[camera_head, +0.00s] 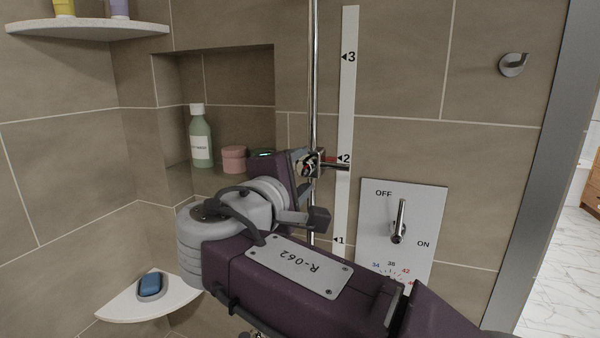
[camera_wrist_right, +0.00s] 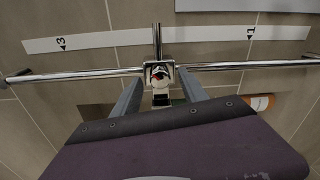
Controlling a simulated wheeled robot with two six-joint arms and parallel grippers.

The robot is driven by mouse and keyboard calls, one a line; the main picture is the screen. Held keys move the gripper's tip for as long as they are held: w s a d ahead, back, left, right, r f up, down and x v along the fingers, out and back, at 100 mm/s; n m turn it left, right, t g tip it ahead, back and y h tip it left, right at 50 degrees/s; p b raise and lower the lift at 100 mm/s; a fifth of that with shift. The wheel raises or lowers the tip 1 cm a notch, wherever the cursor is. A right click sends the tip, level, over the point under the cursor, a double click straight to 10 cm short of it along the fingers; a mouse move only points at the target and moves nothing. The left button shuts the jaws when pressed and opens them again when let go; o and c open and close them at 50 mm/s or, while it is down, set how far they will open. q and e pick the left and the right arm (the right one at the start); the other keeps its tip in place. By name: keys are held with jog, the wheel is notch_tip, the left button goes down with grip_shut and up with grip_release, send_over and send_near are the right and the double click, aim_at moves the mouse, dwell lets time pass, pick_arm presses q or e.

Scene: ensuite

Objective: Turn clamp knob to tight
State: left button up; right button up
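The chrome clamp (camera_head: 314,164) sits on the vertical chrome rail (camera_head: 314,60), level with mark 2 on the white scale strip (camera_head: 347,100). A red pointer sticks out from it toward the strip. In the right wrist view the clamp knob (camera_wrist_right: 158,74) faces the camera, with a small red mark on it. My right gripper (camera_head: 306,172) is at the clamp. In the wrist view its two fingers (camera_wrist_right: 160,82) are spread on either side of the knob, with small gaps seeming to show. Contact is hard to tell. My left gripper is not in view.
A shower control plate (camera_head: 375,225) with a lever is right of the rail. A wall niche (camera_head: 245,125) behind my right gripper holds a green bottle (camera_head: 201,140) and a pink jar (camera_head: 234,159). A corner shelf (camera_head: 125,308) with blue soap is lower left. A hook (camera_head: 513,65) is upper right.

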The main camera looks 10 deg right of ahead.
jog(key=b+v, duration=0.1)
jog(key=v, duration=0.8)
jog(key=w+d+f+g+y, duration=0.2)
jog(key=f+g, duration=0.1)
jog(key=f, duration=0.9)
jog(key=w+d+f+g+y, duration=0.1)
jog(key=w+d+f+g, duration=0.2)
jog(key=f, duration=1)
jog(key=s+d+f+m+g+y, duration=0.1)
jog(key=s+f+m, duration=0.3)
jog(key=f, duration=0.4)
jog(key=s+d+f+m+g+y, duration=0.2)
jog(key=s+f+m+g+y, duration=0.1)
jog(key=f, duration=0.4)
jog(key=s+d+f+m+g+y+p, duration=0.1)
jog(key=s+d+f+m+g+y, duration=0.1)
jog(key=s+f+m, duration=0.4)
notch_tip(320, 180, down, 3)
jog(key=shift+s+r+m+g+y, duration=0.25)
jog(key=shift+s+g+y, duration=0.25)
jog(key=shift+s+g, duration=0.25)
